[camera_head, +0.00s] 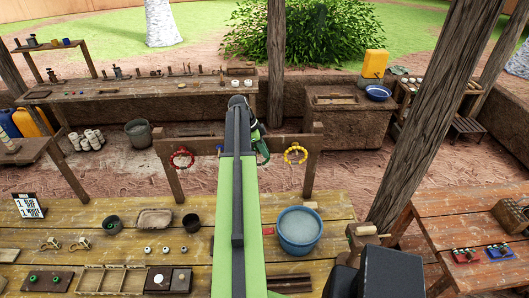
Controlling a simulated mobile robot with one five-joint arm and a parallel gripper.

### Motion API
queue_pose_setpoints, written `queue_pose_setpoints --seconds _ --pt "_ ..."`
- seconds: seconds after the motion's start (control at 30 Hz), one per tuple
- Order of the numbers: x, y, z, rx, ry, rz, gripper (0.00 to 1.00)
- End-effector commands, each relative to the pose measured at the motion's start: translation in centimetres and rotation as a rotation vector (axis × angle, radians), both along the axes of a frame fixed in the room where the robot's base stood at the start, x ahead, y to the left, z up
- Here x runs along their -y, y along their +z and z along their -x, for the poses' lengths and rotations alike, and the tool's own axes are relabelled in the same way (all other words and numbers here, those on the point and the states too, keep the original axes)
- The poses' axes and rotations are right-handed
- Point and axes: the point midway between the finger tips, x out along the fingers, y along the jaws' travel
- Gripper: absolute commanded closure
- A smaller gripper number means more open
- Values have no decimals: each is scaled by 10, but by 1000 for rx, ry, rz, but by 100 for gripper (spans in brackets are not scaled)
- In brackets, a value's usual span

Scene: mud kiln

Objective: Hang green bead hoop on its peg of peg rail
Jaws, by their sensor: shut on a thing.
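The peg rail (281,141) is a brown wooden bar on two posts behind the near table. A red bead hoop (182,158) hangs at its left part and a yellow bead hoop (295,155) at its right part. A bit of blue (220,148) shows just left of my arm; the rest is hidden. My gripper (257,134) is at the rail, between the blue bit and the yellow hoop, shut on the green bead hoop (263,155). The green hoop hangs down in front of the rail. Its peg is hidden, and I cannot tell if they touch.
The near table (120,228) bears a blue-rimmed bucket (299,230), dark cups, trays and small parts. A thick wooden post (432,115) stands to the right, beside a reddish table (475,210). A long bench (150,88) lies behind the rail.

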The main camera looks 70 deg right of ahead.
Motion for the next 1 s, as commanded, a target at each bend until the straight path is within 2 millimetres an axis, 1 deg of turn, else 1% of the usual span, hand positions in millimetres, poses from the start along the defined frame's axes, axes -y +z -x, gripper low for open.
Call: queue_pose_setpoints --seconds 0.43,0.47,0.6,0.63,0.87,0.97,1.0 --pt "0 0 0 0 0 0 100" --pt "0 0 0 0 0 0 83" --pt "0 0 0 0 1 0 65" --pt "0 0 0 0 1 0 62" --pt "0 2 -1 0 1 0 62" --pt "-1 13 -4 0 1 0 62" --pt "-2 20 -6 0 1 0 62"
